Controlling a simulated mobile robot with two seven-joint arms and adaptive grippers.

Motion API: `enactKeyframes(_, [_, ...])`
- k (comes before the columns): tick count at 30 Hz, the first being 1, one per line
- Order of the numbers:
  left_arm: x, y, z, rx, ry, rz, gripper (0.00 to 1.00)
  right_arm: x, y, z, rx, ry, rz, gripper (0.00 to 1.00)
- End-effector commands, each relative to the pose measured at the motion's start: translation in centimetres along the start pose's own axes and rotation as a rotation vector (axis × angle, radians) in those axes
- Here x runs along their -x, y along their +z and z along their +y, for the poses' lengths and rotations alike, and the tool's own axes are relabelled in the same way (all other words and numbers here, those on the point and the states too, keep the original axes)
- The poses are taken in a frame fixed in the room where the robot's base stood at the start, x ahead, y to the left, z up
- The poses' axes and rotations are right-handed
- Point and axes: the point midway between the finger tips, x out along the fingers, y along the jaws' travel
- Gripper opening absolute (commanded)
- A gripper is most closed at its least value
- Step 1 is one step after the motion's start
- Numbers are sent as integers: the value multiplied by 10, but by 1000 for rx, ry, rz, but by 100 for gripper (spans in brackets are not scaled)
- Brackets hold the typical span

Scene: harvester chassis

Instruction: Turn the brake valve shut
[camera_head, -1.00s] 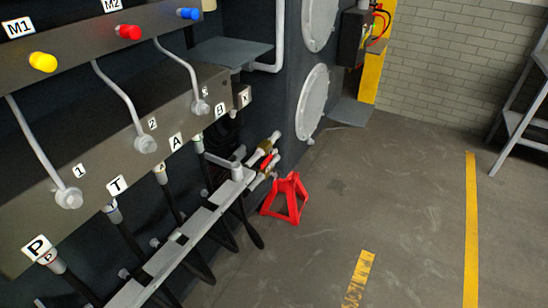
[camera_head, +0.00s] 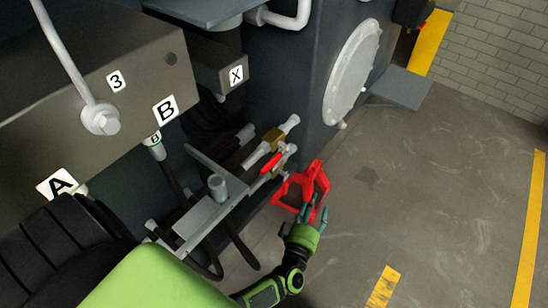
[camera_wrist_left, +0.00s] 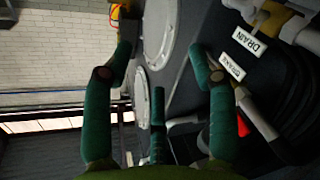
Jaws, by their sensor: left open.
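The valve with a red lever (camera_head: 271,163) sits on a pale pipe low beside the chassis; its lever lies roughly along the pipe. A brass-coloured valve body (camera_head: 273,138) is just behind it.
A red stand (camera_head: 316,177) is on the floor right behind my left gripper in the head view. A grey bracket (camera_head: 205,215) and black hoses lie left of the valve. A round cover (camera_head: 352,75) is on the chassis wall. Open floor (camera_head: 420,190) lies to the right.

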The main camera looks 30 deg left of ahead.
Motion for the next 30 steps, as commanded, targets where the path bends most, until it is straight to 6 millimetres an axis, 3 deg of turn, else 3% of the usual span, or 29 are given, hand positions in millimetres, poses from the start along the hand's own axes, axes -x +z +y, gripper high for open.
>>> enactKeyframes(1, [-17, -24, 4, 149, -21, 190, 58, -27, -8, 1, 0, 2, 20, 40])
enactKeyframes(3, [-23, -67, 8, 337, -76, 411, 58, -37, -23, 2, -1, 5, 44, 40])
enactKeyframes(7, [-13, -110, -3, 612, -207, 686, 58, -47, -44, 3, -1, 8, 76, 40])
enactKeyframes(14, [3, -126, -18, 816, -349, 852, 58, -49, -60, 5, -2, 11, 100, 40])
enactKeyframes(30, [-37, -162, -56, 819, -357, 857, 58, -48, -61, 5, -1, 11, 106, 40])
